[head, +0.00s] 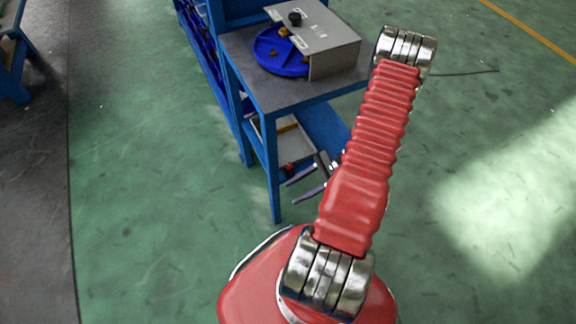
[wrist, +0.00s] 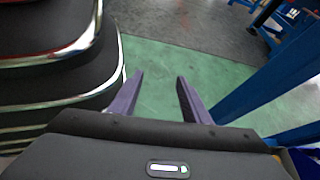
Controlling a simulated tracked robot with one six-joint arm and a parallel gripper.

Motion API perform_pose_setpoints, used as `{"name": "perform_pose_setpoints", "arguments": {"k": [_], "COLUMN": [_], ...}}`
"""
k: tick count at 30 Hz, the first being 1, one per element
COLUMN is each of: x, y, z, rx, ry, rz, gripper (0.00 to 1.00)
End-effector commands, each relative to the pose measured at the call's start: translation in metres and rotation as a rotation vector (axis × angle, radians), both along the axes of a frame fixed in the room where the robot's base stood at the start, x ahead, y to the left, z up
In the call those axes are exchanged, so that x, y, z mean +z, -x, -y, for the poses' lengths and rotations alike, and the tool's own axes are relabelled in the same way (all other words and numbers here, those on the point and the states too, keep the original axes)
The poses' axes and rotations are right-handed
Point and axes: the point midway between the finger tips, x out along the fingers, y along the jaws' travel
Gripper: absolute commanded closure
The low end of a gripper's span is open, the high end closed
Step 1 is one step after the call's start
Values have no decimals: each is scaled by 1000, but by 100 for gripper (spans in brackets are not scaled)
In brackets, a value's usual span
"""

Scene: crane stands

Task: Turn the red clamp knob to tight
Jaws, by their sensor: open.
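No red clamp knob can be made out for certain. In the head view a small red spot (head: 288,166) shows at the lower shelf, just beyond my gripper; I cannot tell what it is. My gripper (head: 291,193) is beside the blue bench leg, below the tabletop. In the wrist view my gripper (wrist: 160,76) has its two purple-grey fingers apart, with only green floor between them. A black knob (head: 295,19) sits on a grey metal housing (head: 335,50) on the bench top.
The blue-framed bench (head: 272,150) has a grey top carrying a blue round tray (head: 270,52) with yellow pieces. A shallow tray (head: 297,143) lies on its lower shelf. A blue post (wrist: 265,88) stands right of my gripper in the wrist view. Green floor left is clear.

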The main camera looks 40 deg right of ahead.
Motion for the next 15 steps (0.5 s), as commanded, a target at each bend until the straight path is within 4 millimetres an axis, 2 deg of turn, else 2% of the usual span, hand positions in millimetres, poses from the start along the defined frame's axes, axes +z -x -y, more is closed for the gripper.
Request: {"name": "perform_pose_setpoints", "arguments": {"k": [1,15], "x": [-11,-94], "y": [2,-3], "z": [0,13], "rx": [-41,-450], "ry": [-32,-274], "rz": [-3,26], "gripper": [57,57]}}
